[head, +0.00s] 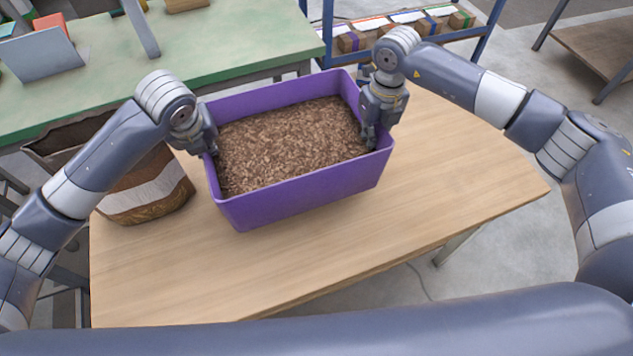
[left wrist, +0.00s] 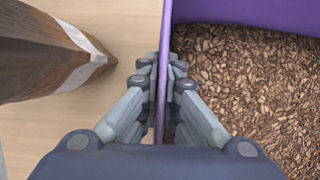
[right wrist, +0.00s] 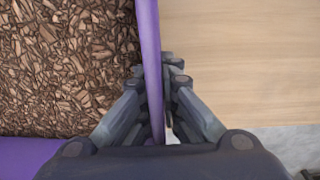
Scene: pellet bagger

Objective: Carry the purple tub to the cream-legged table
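The purple tub (head: 300,196), full of brown pellets or chips, is over the light wood table (head: 430,190); I cannot tell whether it rests on it. My left gripper (head: 212,145) is shut on the tub's left wall, with fingers on both sides of the purple wall (left wrist: 163,85) in the left wrist view. My right gripper (head: 372,135) is shut on the right wall, which shows between its fingers in the right wrist view (right wrist: 152,80). No cream-coloured legs can be made out clearly; one pale grey leg (head: 458,246) shows under the wood table.
An open brown sack with a pale band (head: 150,190) stands close left of the tub. A green-topped bench (head: 230,40) is behind, with bins on it. A blue rack (head: 400,30) holds boxes at the back. Another brown table (head: 600,45) stands far right. Floor right is clear.

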